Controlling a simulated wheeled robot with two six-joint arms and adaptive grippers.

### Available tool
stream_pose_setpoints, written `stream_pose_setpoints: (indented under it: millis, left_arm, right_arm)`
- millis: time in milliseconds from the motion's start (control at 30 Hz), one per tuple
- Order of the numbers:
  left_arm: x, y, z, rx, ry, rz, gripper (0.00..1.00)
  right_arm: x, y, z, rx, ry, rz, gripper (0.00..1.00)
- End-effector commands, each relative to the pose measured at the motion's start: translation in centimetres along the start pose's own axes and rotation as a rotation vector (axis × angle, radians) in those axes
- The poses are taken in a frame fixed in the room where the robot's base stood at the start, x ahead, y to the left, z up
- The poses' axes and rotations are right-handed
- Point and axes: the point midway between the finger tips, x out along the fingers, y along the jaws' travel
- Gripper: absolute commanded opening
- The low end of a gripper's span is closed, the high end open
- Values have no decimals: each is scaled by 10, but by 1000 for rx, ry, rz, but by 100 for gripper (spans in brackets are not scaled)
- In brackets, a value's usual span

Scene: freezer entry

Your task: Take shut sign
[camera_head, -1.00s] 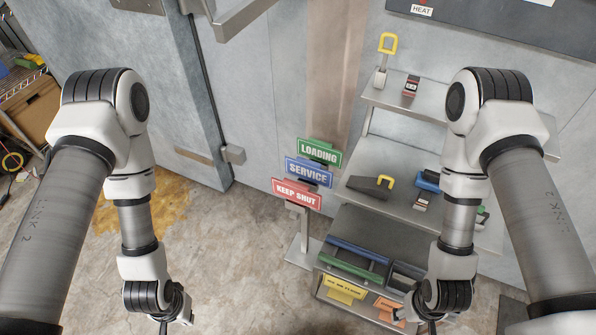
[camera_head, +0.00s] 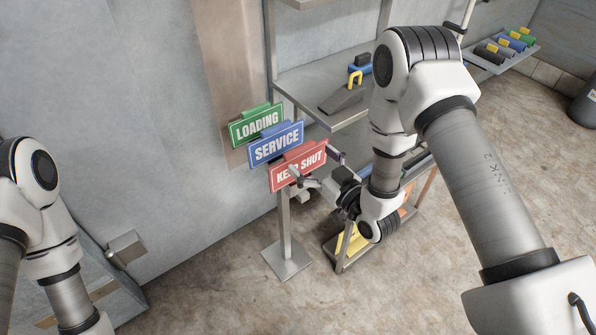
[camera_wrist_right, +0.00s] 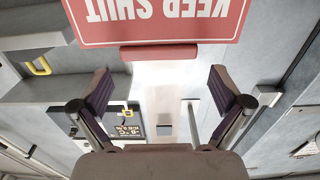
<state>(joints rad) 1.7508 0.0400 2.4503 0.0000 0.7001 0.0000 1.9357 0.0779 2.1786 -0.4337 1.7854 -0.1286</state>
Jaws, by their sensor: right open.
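The red KEEP SHUT sign (camera_head: 284,181) is the lowest and front-most of three signs on a metal stand (camera_head: 286,225) in the head view. In the right wrist view the red sign (camera_wrist_right: 160,30) appears upside down at the top, with a red strip along its edge. In the wrist view the gripper (camera_wrist_right: 160,88) is open, with nothing between the fingers. Whether it touches the sign cannot be told. My left gripper is out of view.
The green LOADING sign (camera_head: 257,125) and blue SERVICE sign (camera_head: 276,144) stand just behind and above the red one. A metal shelf (camera_head: 315,85) with a dark wedge (camera_head: 343,101) is behind at right. Concrete floor (camera_head: 215,290) is clear at front left.

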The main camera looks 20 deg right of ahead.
Motion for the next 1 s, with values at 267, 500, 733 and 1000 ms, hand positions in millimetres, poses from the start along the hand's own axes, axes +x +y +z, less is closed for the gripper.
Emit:
stream_pose_setpoints:
  millis: [267,500,733,1000]
  left_arm:
    - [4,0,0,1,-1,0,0]
    - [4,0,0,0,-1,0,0]
    - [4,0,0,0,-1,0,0]
    - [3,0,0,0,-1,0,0]
  right_arm:
    - [46,-2,1,-1,0,0,100]
    - [50,-1,1,2,-3,2,100]
    - [50,-1,1,2,-3,2,36]
    - [50,-1,0,2,-4,2,36]
